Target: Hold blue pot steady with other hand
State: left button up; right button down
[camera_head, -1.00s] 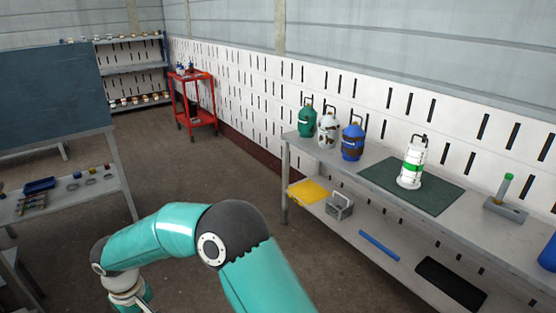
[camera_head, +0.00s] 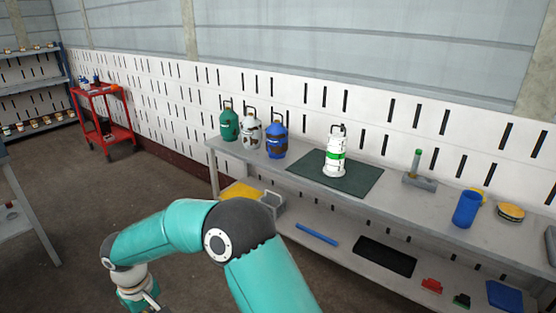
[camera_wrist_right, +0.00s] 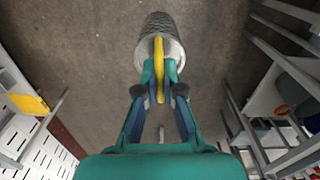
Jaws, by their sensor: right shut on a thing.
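My right gripper (camera_wrist_right: 160,78) is shut on the yellow handle (camera_wrist_right: 159,55) of a grey mesh-patterned cylinder (camera_wrist_right: 158,22), held over the floor. In the head view my arm bends to the left, and its hand is partly cut off at the bottom edge. A blue canister (camera_head: 277,140) with a dark band and a top handle stands upright on the wall bench (camera_head: 370,203), apart from my gripper. A blue cup-like cylinder (camera_head: 466,210) stands further right on the bench. I cannot tell which of these is the blue pot. My left gripper is not in view.
A green canister (camera_head: 229,124), a white patterned one (camera_head: 250,133) and a white-and-green one (camera_head: 335,156) on a dark mat (camera_head: 355,184) share the bench. A red cart (camera_head: 104,121) stands at the back left. Floor between the benches is clear.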

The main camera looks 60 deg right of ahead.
aim_at(461, 222)
jog(key=u, duration=1.6)
jog(key=i, duration=0.1)
jog(key=z, duration=2.9)
